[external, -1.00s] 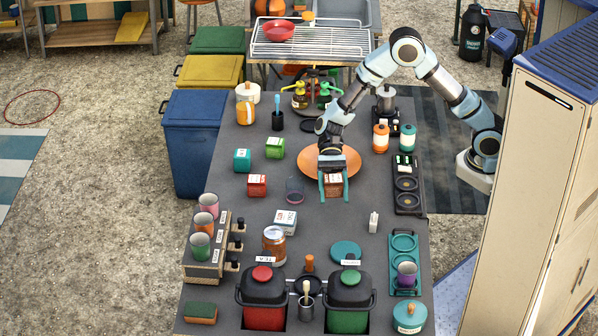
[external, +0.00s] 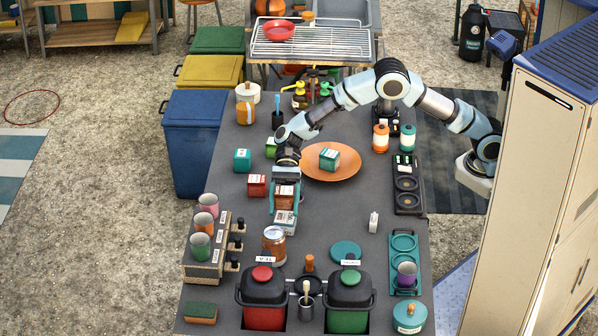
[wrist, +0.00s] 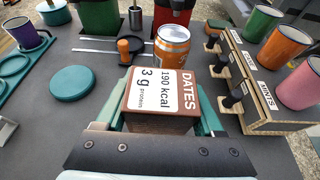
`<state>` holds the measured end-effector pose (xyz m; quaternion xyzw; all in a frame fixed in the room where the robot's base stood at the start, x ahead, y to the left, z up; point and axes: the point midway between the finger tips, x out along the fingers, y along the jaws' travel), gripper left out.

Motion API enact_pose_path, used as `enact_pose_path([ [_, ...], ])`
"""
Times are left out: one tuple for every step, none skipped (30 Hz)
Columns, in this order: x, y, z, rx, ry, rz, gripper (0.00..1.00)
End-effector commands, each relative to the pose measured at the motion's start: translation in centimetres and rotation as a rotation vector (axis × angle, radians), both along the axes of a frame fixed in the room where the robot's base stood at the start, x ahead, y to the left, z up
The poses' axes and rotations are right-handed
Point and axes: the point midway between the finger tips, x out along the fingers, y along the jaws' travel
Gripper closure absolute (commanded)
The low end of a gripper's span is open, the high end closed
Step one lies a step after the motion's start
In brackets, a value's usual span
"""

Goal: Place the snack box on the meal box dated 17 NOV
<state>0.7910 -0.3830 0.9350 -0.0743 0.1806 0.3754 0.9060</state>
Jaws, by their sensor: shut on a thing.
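The snack box (external: 284,200) is a brown box with a white label; in the wrist view the snack box (wrist: 165,92) reads "DATES", "190 kcal" and "3 g protein". My gripper (external: 285,206) is shut on it, one teal finger on each side. Other small boxes are a red one (external: 257,186), a teal one (external: 242,160), a green one (external: 271,147) partly behind my arm, and a green one (external: 329,158) on the orange plate. No date is readable.
An orange plate (external: 348,172) lies behind my gripper. An orange can (external: 274,243) stands in front of the white-topped box. A mug rack (external: 207,258) is at the left, lidded canisters (external: 349,300) at the front. The table right of my gripper is mostly clear.

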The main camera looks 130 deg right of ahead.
Motion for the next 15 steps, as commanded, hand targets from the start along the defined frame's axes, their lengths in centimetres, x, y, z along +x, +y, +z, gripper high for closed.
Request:
enact_pose_path([
  [0.0,0.0,-0.3,0.001,0.001,0.0,0.9],
  [0.0,0.0,-0.4,0.001,-0.001,0.0,0.9],
  [0.0,0.0,-0.7,0.0,0.0,0.0,0.9],
  [0.0,0.0,-1.0,0.0,0.0,0.0,0.9],
  [0.0,0.0,-1.4,0.001,0.001,0.001,0.9],
  [0.0,0.1,-1.9,0.001,0.003,0.001,0.9],
  [0.0,0.1,-2.3,0.001,0.003,0.001,0.9],
  [0.0,0.1,-2.8,0.002,0.002,0.001,0.9],
  [0.0,0.1,-3.4,0.002,0.002,0.001,0.9],
  [0.0,0.1,-3.7,0.002,0.002,0.0,0.9],
  [0.0,0.0,-3.9,0.0,0.0,0.0,0.9],
  [0.0,0.0,-4.1,-0.001,-0.001,0.0,0.9],
  [0.0,0.0,-4.2,-0.001,-0.001,0.001,0.9],
  [0.0,0.0,-4.2,-0.001,-0.001,0.001,0.9],
  [0.0,0.0,-4.1,-0.002,-0.002,0.0,0.9],
])
